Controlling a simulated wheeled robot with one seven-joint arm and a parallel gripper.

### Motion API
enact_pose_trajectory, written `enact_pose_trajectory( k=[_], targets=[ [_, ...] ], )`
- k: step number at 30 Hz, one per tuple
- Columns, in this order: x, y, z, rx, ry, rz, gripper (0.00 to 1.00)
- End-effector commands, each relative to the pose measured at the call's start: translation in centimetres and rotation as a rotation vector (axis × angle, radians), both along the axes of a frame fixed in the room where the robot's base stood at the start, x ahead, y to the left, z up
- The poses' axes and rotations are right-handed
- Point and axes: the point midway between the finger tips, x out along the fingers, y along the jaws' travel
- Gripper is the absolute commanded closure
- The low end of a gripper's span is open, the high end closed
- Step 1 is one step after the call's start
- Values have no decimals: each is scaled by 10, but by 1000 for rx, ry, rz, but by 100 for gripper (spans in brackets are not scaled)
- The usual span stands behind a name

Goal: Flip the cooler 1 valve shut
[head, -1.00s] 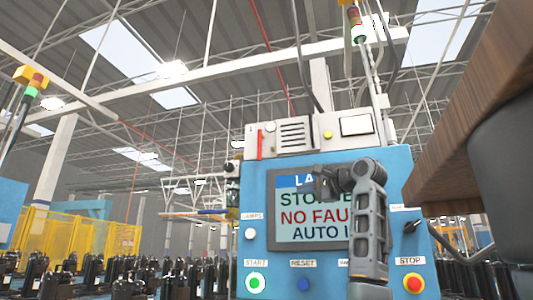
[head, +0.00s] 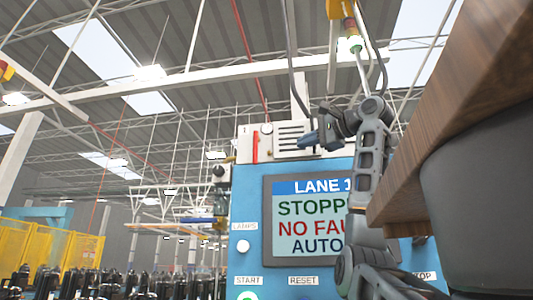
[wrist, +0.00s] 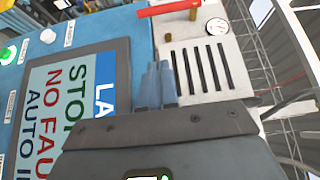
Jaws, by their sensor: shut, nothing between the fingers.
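The valve's red lever (head: 255,148) stands upright at the left of the white panel (head: 262,151) marked "1", on top of the blue cabinet. In the wrist view, which is turned sideways, the red lever (wrist: 168,9) is at the top edge, with a brass fitting (wrist: 193,13) near its right end.
A lane screen (head: 305,220) sits below the panel, reading stopped and no fault. A round gauge (head: 267,129) is beside the lever. A wooden tabletop (head: 450,130) with a dark shape beneath it fills the right side.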

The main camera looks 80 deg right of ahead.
Motion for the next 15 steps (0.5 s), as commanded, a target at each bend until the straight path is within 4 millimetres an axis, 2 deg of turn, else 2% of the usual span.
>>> enact_pose_trajectory(
  k=[7, 15],
  targets=[
    [16, -9, 1, 2, 2, 1, 100],
    [60, -34, 2, 4, 3, 1, 100]
  ],
)
